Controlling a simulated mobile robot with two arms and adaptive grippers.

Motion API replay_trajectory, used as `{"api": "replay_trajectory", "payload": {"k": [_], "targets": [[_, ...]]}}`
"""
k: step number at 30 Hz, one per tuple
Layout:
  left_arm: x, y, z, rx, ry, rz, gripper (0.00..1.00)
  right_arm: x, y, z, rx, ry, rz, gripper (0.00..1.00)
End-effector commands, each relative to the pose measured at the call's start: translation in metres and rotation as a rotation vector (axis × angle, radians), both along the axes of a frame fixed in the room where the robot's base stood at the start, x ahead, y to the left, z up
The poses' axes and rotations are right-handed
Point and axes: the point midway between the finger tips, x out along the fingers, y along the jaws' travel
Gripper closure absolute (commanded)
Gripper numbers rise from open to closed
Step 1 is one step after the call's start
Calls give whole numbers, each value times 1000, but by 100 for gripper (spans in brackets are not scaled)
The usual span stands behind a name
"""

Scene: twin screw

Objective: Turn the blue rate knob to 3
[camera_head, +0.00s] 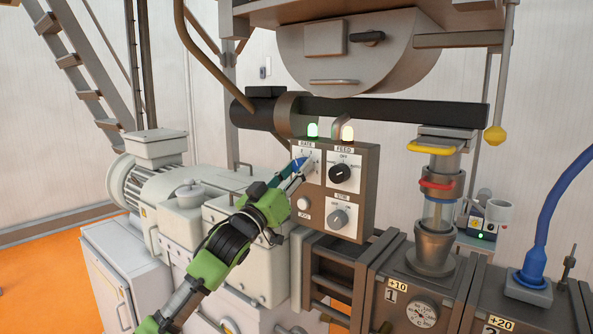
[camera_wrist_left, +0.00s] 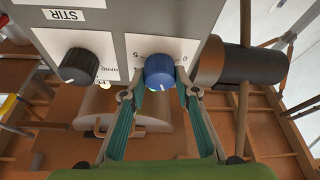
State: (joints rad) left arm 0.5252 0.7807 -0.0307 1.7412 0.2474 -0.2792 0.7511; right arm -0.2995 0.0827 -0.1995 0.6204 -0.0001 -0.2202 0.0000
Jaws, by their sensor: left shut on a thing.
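The blue rate knob (camera_wrist_left: 159,72) sits on a white dial plate of the control box in the left wrist view. The figures 5 and 0 show on the plate, 5 to the left of the knob and 0 to its right. My left gripper (camera_wrist_left: 160,93) is shut on the knob, one finger on each side. In the head view my left gripper (camera_head: 301,167) reaches the rate plate (camera_head: 306,152) at the box's upper left and covers most of the knob. I cannot read the knob's setting. My right gripper is in neither view.
The black feed knob (camera_head: 343,173) is close to the right of the rate plate, with the grey stir knob (camera_head: 338,218) below it. A round push button (camera_head: 303,203) is under the rate plate. Green (camera_head: 313,130) and amber (camera_head: 348,133) lamps stand on top of the box.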

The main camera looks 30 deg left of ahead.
Motion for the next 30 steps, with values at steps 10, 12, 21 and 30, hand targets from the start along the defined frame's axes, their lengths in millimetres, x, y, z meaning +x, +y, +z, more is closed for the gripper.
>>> {"api": "replay_trajectory", "payload": {"k": [10, 12, 21, 30], "targets": [[0, 1, 1, 102, -7, 2, 93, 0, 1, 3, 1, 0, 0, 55], [0, 2, 1, 149, -9, 3, 93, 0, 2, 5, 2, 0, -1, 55], [0, 3, 3, 400, -29, 3, 93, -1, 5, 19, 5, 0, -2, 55], [0, 4, 4, 622, -48, 2, 93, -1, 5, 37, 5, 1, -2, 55]]}}
